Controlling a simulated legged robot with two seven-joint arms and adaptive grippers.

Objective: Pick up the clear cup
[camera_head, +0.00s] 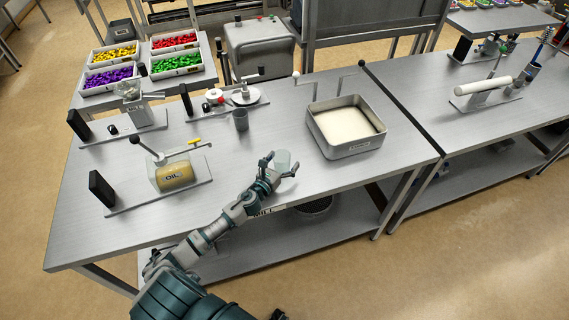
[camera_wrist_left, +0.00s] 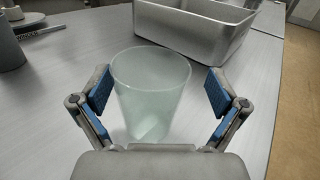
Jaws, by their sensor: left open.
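The clear cup (camera_wrist_left: 150,92) stands upright on the metal table (camera_head: 110,225) and looks empty. In the left wrist view it is between the two open fingers of my left gripper (camera_wrist_left: 158,95), with a gap visible on each side. In the head view the clear cup (camera_head: 282,160) is partly covered by my left gripper (camera_head: 279,168), which reaches it from the front left.
A metal tray with white contents (camera_head: 345,150) stands right of the cup; it also shows in the wrist view (camera_wrist_left: 195,30). A grey cup (camera_head: 240,119) stands behind left. An oil device (camera_head: 176,175) is at left. The front right table surface is clear.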

